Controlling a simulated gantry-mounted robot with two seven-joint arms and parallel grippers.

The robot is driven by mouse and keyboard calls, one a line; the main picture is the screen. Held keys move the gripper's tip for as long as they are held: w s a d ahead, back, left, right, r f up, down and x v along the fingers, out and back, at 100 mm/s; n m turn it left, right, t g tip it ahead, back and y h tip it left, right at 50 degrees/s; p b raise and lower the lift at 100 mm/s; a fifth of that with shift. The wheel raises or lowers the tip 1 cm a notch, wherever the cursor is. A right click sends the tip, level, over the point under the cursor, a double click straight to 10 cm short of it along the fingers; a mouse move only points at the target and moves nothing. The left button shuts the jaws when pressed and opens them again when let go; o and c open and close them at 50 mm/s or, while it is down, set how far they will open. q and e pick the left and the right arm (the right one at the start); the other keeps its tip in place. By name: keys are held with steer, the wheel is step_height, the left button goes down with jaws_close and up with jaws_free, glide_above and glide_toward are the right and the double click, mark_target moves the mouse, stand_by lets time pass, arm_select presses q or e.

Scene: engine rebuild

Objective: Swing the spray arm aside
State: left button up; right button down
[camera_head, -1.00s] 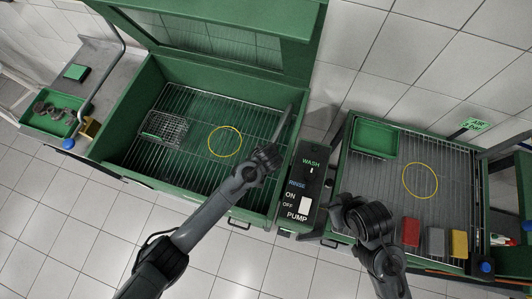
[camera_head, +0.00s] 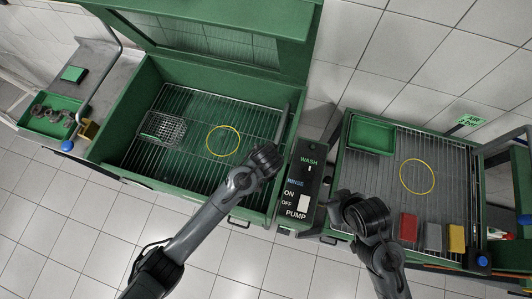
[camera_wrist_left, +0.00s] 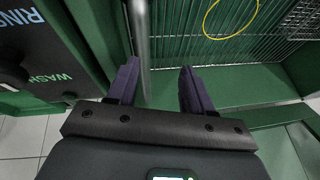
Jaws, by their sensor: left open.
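The spray arm (camera_head: 284,121) is a thin grey bar along the right wall of the green wash tank (camera_head: 118,128). Its near end is hidden by my left gripper (camera_head: 266,157) in the head view. In the left wrist view my left gripper (camera_wrist_left: 160,74) is open, with two dark fingers apart. The grey bar (camera_wrist_left: 141,35) runs between them, close to the left finger; I cannot tell if they touch. My right arm's end (camera_head: 361,211) is in front of the right-hand table; its fingers cannot be made out.
A wire basket (camera_head: 163,128) and a yellow ring (camera_head: 223,141) are in the tank. The switch panel (camera_head: 303,185) stands close right of the left gripper. The right-hand table holds a green tray (camera_head: 371,134) and red, grey and yellow blocks (camera_head: 408,227).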

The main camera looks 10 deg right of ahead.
arm_select(q)
steer(key=shift+v, duration=1.7)
steer(key=shift+s, duration=0.1)
steer(key=s+a+r+n+g, duration=0.1)
steer(key=s+a+r+n, duration=0.1)
steer(key=s+a, duration=0.9)
steer(key=s+a+r+n, duration=0.1)
steer(key=s+a+n, duration=0.35)
steer(key=a, duration=0.95)
step_height(320, 180, up, 16)
steer(key=s+a+m+p, duration=0.1)
steer(key=s+p, duration=0.2)
steer(key=p, duration=1.2)
steer(key=shift+a+r+m+p, duration=0.2)
steer(key=shift+a+m+p, duration=0.1)
steer(key=shift+m+p, duration=0.1)
